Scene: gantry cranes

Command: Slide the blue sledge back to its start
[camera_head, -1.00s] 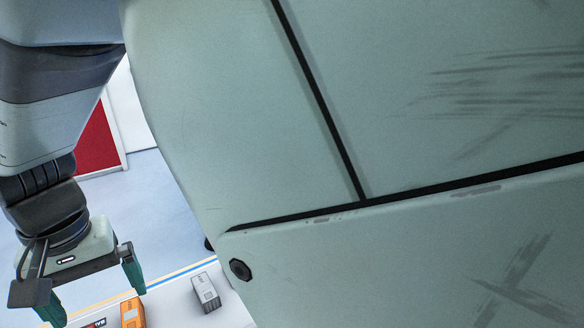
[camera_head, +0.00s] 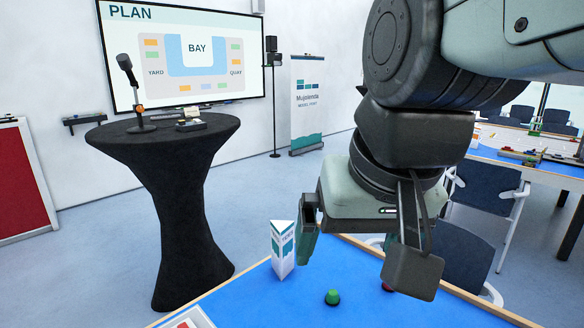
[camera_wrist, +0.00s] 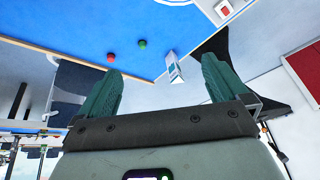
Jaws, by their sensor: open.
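No blue sledge can be made out in either view. The blue tabletop (camera_head: 262,300) shows at the bottom of the head view and also at the top of the wrist view (camera_wrist: 100,32). My gripper (camera_head: 345,248) hangs above the far edge of this table with its green fingers pointing down. In the wrist view the two fingers (camera_wrist: 160,78) are wide apart with nothing between them. Most of the tabletop lies outside the head view.
On the table are a green button (camera_head: 332,297), a red button (camera_head: 387,287) partly behind my gripper, and a white triangular sign (camera_head: 282,250). A white piece (camera_head: 187,319) is cut off at the lower edge. A black pedestal table (camera_head: 180,200) stands beyond.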

